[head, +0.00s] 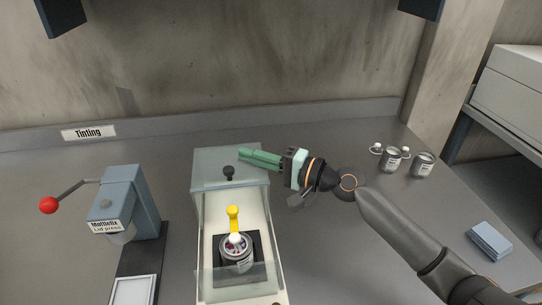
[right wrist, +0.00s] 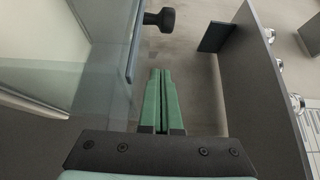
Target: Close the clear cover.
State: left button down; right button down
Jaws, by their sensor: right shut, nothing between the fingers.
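The clear cover (head: 207,167) is a see-through panel with a dark knob (head: 229,172), at the far end of a white open-topped box (head: 210,215). The box's middle, with a can (head: 238,262) inside, is not covered by it. In the right wrist view, clear panes (right wrist: 100,75) are at left and the knob (right wrist: 160,18) is ahead of the fingers. My right gripper (head: 243,154) is shut and empty, its green fingers pointing left at the cover's far right corner. I cannot tell whether they touch it. My left gripper is out of view.
A lid press (head: 125,205) with a red-ended lever (head: 48,205) stands left of the box. A yellow-handled item (head: 234,215) rises by the can. Cans (head: 422,164) and a grey-blue stack (head: 489,241) are at right. The bench left of the press is clear.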

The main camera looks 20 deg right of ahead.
aim_at(244, 175)
jog(key=shift+x, duration=0.8)
jog(key=shift+s+a+r+p, duration=0.1)
jog(key=shift+s+a+p, duration=0.1)
jog(key=shift+s+p, duration=0.35)
jog(key=shift+s+a+p, duration=0.25)
jog(key=shift+s+p, duration=0.05)
jog(key=shift+s, duration=0.35)
jog(key=shift+s+a+p, duration=0.3)
jog(key=shift+s, duration=0.4)
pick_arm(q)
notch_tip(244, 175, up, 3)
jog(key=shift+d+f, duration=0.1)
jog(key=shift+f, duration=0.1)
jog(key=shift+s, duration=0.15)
pick_arm(e)
jog(key=shift+s, duration=0.15)
